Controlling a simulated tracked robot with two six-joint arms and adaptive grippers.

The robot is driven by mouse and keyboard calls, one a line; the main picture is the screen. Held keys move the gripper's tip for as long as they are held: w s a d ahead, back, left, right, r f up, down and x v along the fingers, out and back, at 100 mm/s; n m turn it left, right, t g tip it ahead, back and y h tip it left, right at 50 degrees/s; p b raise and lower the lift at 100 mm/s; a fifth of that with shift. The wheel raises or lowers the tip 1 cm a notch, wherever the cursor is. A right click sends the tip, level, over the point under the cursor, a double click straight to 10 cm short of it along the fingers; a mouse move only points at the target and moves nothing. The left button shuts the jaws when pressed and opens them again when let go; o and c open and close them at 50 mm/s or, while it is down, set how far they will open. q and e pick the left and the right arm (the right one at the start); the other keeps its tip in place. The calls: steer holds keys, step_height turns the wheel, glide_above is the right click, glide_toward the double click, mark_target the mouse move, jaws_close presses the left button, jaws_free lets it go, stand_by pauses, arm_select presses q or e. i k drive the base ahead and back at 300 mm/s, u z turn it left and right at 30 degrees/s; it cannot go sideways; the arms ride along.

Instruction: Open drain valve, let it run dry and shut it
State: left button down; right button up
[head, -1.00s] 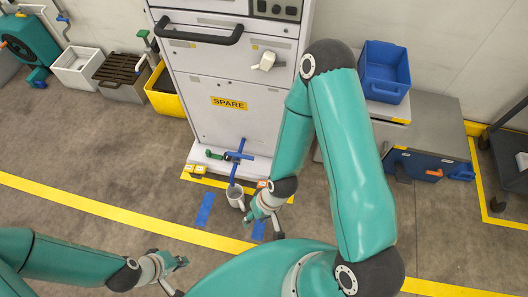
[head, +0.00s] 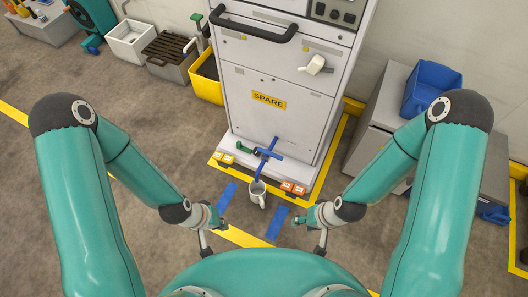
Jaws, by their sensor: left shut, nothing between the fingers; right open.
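The drain valve (head: 266,153) is at the foot of the grey machine, with a blue lever and a blue outlet tube pointing down. A green part (head: 243,148) sits at its left end. A white mug (head: 257,192) stands on the floor at the tube's lower end. My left gripper (head: 221,221) is shut and empty, left of the mug and apart from it. My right gripper (head: 298,217) is open and empty, right of the mug and apart from it. The mug's contents cannot be made out.
The machine (head: 270,115) carries a SPARE label. Blue floor strips (head: 227,196) lie either side of the mug. Orange blocks (head: 292,188) sit at the machine's base. A yellow bin (head: 206,82) stands left, a blue bin (head: 431,88) on a grey cabinet right.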

mark_target(266, 153)
steer(key=z, duration=1.35)
steer(key=i, duration=0.15)
steer(key=u, duration=3.35)
steer(key=k, duration=1)
steer(key=z, duration=0.6)
steer(key=i, duration=0.55)
steer(key=z, duration=0.05)
